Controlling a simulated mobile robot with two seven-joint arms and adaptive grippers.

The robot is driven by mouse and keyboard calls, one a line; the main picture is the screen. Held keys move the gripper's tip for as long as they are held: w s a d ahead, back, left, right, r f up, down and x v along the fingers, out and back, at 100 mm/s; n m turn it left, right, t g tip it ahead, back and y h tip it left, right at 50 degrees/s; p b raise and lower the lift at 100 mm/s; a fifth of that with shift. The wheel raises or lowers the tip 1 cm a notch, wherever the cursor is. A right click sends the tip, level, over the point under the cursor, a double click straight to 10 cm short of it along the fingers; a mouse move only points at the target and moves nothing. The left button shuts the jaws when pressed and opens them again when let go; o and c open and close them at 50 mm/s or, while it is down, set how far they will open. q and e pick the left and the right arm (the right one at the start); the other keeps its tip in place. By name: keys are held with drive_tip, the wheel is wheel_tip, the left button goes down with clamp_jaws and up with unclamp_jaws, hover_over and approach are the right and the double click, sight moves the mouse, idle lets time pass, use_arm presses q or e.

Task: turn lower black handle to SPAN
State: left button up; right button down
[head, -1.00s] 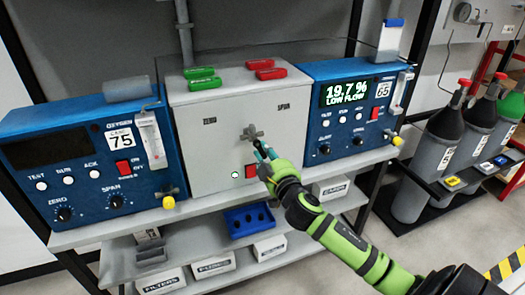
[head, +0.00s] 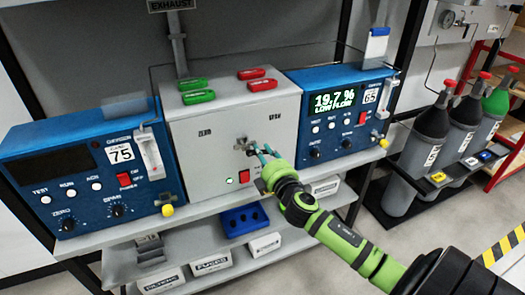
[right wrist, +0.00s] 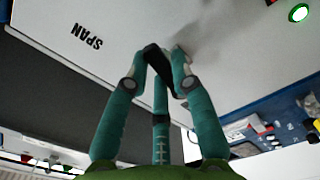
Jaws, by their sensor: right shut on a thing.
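A grey metal valve fitting (head: 241,144) sits in the middle of that front. My right gripper (head: 262,153) is just right of the fitting and slightly lower. In the right wrist view, my right gripper (right wrist: 160,64) is shut on the black handle (right wrist: 157,60), with fingers on both sides of it. The SPAN label (right wrist: 87,36) is to its left there. In the head view the handle is mostly hidden by the fingers. My left gripper is not in view.
Blue analysers stand left (head: 75,170) and right (head: 330,110) of the box. Green (head: 198,96) and red (head: 263,85) handles lie on its top. The box front has a lit green button and a red switch below the fitting. Gas cylinders (head: 425,135) stand at right.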

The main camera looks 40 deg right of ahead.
drive_tip(key=shift+r+n+p, duration=0.25)
drive_tip(key=shift+n+p, duration=0.05)
drive_tip(key=shift+n, duration=0.35)
drive_tip(key=shift+r+n+p, duration=0.2)
drive_tip(key=shift+n+p, duration=0.1)
drive_tip(key=shift+n, duration=0.35)
drive_tip(key=c, duration=1)
unclamp_jaws()
drive_tip(key=shift+c, duration=0.2)
drive_tip(key=shift+s, duration=0.25)
drive_tip(key=v, duration=1.1)
drive_tip(key=shift+s+a, duration=0.2)
drive_tip(key=shift+s, duration=0.05)
